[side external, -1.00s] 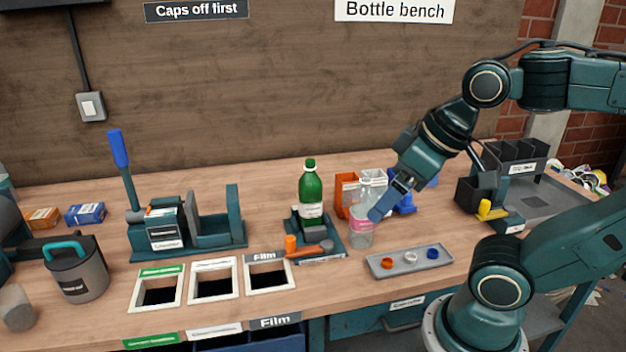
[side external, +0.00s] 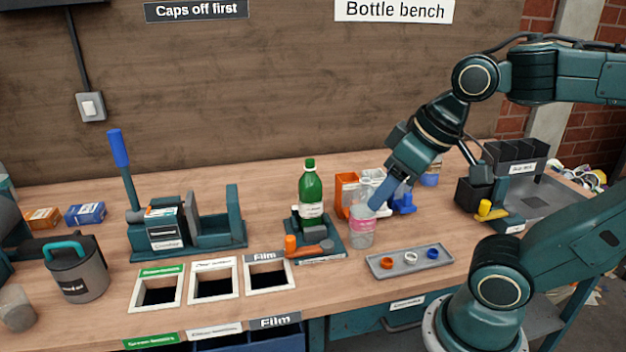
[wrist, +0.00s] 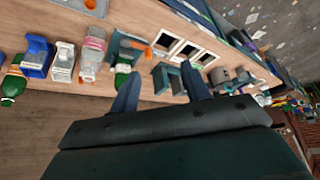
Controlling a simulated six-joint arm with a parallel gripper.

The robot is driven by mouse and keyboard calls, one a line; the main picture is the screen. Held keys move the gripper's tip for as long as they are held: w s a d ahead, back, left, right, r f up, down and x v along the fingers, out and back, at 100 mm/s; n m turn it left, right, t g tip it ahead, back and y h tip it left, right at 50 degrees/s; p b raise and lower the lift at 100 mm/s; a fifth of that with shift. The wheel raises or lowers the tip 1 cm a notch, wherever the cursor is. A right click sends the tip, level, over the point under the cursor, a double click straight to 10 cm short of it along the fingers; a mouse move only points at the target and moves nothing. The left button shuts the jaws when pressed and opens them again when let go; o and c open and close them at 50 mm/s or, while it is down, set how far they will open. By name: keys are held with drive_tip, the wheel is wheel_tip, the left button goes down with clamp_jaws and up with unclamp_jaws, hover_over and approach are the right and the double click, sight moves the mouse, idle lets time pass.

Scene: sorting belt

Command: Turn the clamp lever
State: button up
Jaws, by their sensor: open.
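A green bottle (side external: 311,190) stands upright in a teal clamp (side external: 322,257). The clamp lever (side external: 306,251) is an orange bar at the clamp's front, pointing left to an upright orange knob (side external: 290,244). My gripper (side external: 375,205) is right of the clamp, over or behind a clear bottle with a pink label (side external: 361,228); I cannot tell if they touch. In the wrist view my gripper (wrist: 161,88) has its two fingers apart with nothing held. The green bottle (wrist: 122,75) and orange lever parts (wrist: 140,52) show there beyond the left finger.
A grey tray of caps (side external: 409,261) lies in front. An orange bin (side external: 346,187) stands behind the clear bottle. Framed openings (side external: 213,280) and a teal fixture with a blue-handled lever (side external: 120,150) are left.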

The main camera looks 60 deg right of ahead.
drive_tip(key=w+d+m+g, duration=0.2)
drive_tip(key=w+m, duration=0.1)
drive_tip(key=w, duration=0.5)
drive_tip(key=m+g, duration=0.3)
drive_tip(key=m, duration=0.4)
hover_over(290, 238)
wheel_tip(290, 238, down, 12)
drive_tip(key=shift+w+f, duration=0.15)
drive_tip(key=shift+f, duration=0.3)
drive_tip(key=shift+f, duration=0.15)
wheel_tip(290, 238, down, 14)
drive_tip(key=shift+r, duration=0.25)
clamp_jaws()
